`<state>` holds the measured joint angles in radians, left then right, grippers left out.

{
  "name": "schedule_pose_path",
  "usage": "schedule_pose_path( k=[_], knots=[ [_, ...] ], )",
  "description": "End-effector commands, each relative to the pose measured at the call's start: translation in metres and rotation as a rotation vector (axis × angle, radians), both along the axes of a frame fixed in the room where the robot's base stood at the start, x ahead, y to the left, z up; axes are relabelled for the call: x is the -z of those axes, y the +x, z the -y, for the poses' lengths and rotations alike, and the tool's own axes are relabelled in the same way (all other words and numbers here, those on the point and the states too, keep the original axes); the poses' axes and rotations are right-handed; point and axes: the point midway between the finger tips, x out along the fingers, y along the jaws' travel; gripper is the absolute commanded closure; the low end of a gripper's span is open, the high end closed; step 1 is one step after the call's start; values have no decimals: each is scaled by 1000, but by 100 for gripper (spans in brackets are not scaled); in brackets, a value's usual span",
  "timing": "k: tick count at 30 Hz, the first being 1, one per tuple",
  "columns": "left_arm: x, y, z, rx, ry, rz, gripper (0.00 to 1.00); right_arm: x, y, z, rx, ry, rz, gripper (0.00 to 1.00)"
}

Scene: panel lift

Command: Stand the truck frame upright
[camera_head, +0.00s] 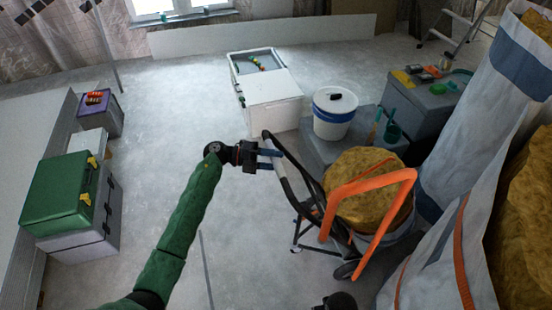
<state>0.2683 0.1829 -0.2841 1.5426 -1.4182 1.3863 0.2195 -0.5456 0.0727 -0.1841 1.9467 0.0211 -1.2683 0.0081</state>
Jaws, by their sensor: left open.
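The truck frame (309,183) is a dark tubular frame with a pale grip section at its upper left end and wheels low down. It stands leaning, right of the centre in the head view. Bright orange bent bars (372,186) rise on its right side. My left gripper (275,160) is open, with its blue fingers at the frame's upper left end. The fingers overlap the pale bar in the picture; I cannot tell whether they touch it.
A round yellow bale (357,178) sits behind the orange bars. A white bucket (333,125) stands on a grey case behind. A white cabinet (272,98) is farther back. Large white sacks (462,150) crowd the right. A green toolbox (60,190) stands left. The floor between is clear.

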Motion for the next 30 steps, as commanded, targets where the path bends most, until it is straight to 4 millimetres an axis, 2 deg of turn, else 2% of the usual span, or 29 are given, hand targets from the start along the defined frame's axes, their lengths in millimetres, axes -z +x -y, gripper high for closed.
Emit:
schedule_pose_path(
  k=[6, 13, 14, 18, 21, 30],
  knots=[
    [0, -1, 7, 0, -1, 0, 52, 10, -2, 1, 0, -1, -1, 100],
    [1, -1, 7, 0, 0, 0, 52, 11, -2, 1, 0, -1, 0, 100],
    [1, -1, 7, 0, 0, 0, 56, 11, -2, 1, 0, -1, 0, 100],
    [1, -1, 7, 0, 0, 0, 84, 11, -2, 1, 0, -1, -1, 100],
    [1, -1, 7, 0, 0, 0, 100, 11, -3, 0, 1, 0, -2, 100],
    [-4, 2, 15, 1, 10, -3, 100, 10, -3, 0, 1, 0, 1, 100]
  ],
)
